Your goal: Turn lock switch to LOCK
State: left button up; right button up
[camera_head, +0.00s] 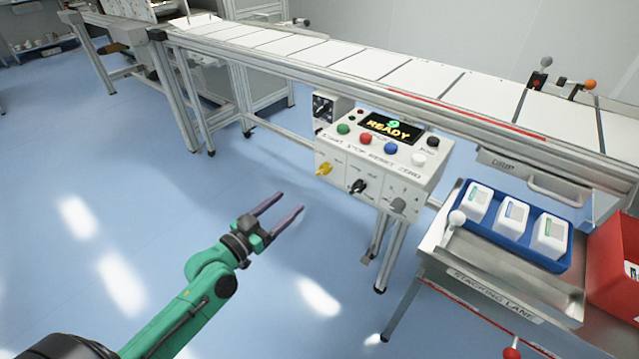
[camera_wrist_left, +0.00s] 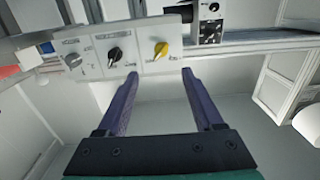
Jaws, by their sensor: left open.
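The control box (camera_head: 378,160) hangs under the conveyor's front rail. Its lower face bears a yellow switch (camera_head: 324,169), a black switch (camera_head: 357,186) and a grey switch (camera_head: 398,205). In the left wrist view the yellow switch (camera_wrist_left: 161,49), black switch (camera_wrist_left: 115,54) and grey switch (camera_wrist_left: 73,60) show beyond the fingers. The labels are too small to read, so I cannot tell which is the lock switch. My left gripper (camera_head: 290,203) is open and empty, in front of the box to its lower left, apart from it. My right gripper is not in view.
The conveyor (camera_head: 400,73) runs along the back above the box. A display reading READY (camera_head: 390,127) and several buttons sit on the box top. A blue tray (camera_head: 483,236) with white containers and a red bin (camera_head: 612,262) stand right. Floor at left is clear.

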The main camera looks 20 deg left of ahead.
aim_at(320, 173)
pick_arm(q)
jog(key=x, duration=0.4)
jog(key=p+x, duration=0.1)
jog(key=x, duration=0.9)
jog(key=shift+w+r, duration=0.15)
jog(key=shift+r, duration=0.25)
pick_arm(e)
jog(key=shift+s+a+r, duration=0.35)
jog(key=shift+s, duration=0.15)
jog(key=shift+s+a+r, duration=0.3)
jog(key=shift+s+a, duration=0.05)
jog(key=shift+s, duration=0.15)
